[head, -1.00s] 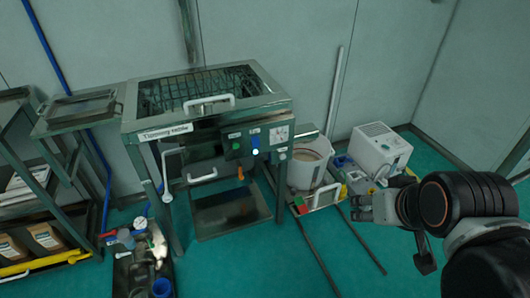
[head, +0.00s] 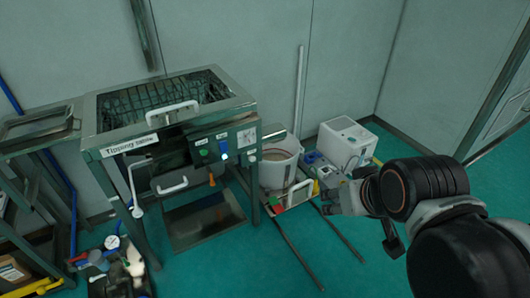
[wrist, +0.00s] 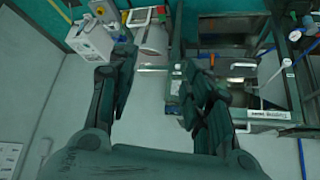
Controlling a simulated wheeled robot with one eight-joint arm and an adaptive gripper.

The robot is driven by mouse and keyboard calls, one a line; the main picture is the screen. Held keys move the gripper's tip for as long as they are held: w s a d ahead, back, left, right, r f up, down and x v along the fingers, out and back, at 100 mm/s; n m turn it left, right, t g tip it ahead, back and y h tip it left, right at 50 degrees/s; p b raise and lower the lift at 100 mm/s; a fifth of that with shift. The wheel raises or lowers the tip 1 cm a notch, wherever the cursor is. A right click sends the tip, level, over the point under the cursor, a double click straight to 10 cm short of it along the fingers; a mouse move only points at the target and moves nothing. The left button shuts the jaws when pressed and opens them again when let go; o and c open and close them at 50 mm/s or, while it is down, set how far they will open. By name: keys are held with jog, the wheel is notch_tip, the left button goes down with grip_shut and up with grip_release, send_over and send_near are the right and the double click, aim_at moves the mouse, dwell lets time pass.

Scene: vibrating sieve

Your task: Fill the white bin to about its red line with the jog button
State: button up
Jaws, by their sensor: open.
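The sieve machine (head: 120,150), labelled as a tipping sieve, stands left of centre with a mesh top and white handles. My gripper (head: 338,198) is open and empty, right of the bin and apart from the panel.
A white boxy unit (head: 345,145) stands right of the bin. A black tray (head: 115,282) with tools lies on the floor at front left. Racks stand at the left edge. Rails (head: 290,248) run along the floor; the teal floor at front is otherwise clear.

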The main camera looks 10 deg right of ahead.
grip_shut()
dwell(1.1)
